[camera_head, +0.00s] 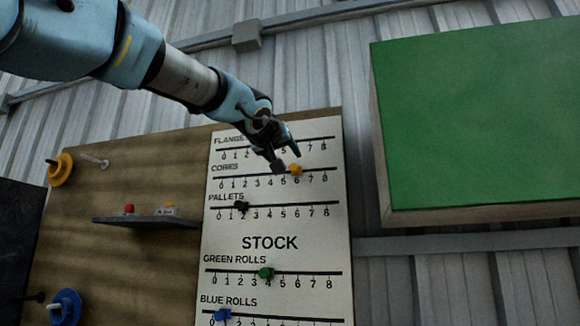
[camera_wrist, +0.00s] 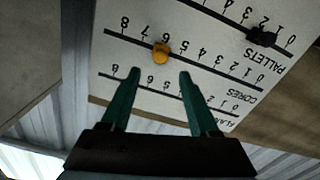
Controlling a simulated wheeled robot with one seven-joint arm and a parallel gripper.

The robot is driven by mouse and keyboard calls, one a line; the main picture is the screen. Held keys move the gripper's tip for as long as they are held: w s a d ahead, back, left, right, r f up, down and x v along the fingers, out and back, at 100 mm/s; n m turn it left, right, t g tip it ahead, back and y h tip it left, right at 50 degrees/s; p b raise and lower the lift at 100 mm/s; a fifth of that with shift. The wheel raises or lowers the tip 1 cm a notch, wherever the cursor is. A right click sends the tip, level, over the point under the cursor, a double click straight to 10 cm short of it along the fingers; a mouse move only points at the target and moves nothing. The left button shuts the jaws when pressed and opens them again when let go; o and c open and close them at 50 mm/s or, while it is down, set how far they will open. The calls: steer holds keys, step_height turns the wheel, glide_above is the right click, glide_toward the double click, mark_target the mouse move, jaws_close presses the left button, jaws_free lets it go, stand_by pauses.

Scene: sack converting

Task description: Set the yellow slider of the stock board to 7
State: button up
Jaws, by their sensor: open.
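The stock board (camera_head: 270,225) is a white panel with several numbered slider rows, 0 to 8. The yellow slider (camera_head: 296,170) is on the CORES row, at about 6. In the wrist view the yellow slider (camera_wrist: 160,52) lies just beyond and between the fingertips, apart from both. My gripper (camera_head: 285,156) is in front of the upper part of the board, hiding part of the FLANGES row. In the wrist view my gripper (camera_wrist: 158,74) is open with nothing between its fingers.
A black slider (camera_head: 241,206) is on the PALLETS row below, a green slider (camera_head: 266,273) and a blue slider (camera_head: 223,315) lower down. A small shelf (camera_head: 145,220) juts out on the left. A large green panel (camera_head: 480,115) is at right.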

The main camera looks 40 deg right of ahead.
mark_target(293, 167)
steer(key=p+x, duration=0.4)
steer(key=x, duration=0.4)
steer(key=shift+w+d+r, duration=0.1)
steer(key=shift+w+d, duration=0.1)
steer(key=shift+d, duration=0.1)
steer(key=shift+w+d+p, duration=0.3)
steer(key=shift+d+p, duration=0.05)
steer(key=shift+d, duration=0.1)
jaws_close()
stand_by(0.6)
